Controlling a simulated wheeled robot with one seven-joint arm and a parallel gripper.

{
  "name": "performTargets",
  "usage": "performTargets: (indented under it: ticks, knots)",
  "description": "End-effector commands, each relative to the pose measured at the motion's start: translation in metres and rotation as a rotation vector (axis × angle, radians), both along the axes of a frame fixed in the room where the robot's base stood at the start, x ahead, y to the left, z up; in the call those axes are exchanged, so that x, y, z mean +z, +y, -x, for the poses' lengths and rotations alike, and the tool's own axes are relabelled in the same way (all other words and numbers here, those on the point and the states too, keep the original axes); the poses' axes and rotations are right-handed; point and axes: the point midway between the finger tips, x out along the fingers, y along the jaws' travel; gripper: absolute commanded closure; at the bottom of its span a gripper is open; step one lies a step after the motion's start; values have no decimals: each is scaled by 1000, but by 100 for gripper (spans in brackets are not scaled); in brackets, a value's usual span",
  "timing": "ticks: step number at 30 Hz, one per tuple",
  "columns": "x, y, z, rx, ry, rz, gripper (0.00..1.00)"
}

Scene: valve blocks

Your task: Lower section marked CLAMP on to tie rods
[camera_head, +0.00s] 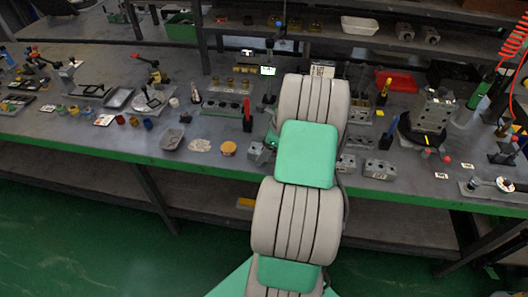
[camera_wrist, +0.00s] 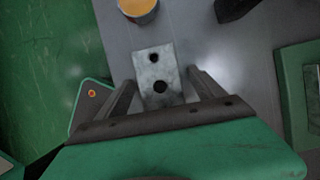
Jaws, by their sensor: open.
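A grey metal block (camera_wrist: 150,66) with two dark holes in its top lies on the bench in the wrist view. My gripper (camera_wrist: 160,77) is open, with one finger on each side of this block; I cannot tell whether either touches it. In the head view a grey block (camera_head: 260,153) shows beside my arm, which hides most of my gripper. Similar blocks (camera_head: 379,169) stand to the right of my arm. No CLAMP marking is legible.
An orange-yellow round pot (camera_wrist: 138,8) is close to the block; it also shows in the head view (camera_head: 228,148). A red upright item (camera_head: 247,116) stands behind the block. The bench's green front edge (camera_head: 110,148) is near.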

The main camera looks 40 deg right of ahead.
Motion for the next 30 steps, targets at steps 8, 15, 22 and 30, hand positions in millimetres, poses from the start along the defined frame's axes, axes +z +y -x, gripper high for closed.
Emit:
performTargets:
  ticks: [8, 15, 22, 30]
  knots:
    - [1, 0, 0, 0, 0, 0, 37]
    - [1, 0, 0, 1, 0, 0, 56]
    - [1, 0, 0, 1, -1, 1, 75]
    - [1, 0, 0, 1, -1, 1, 97]
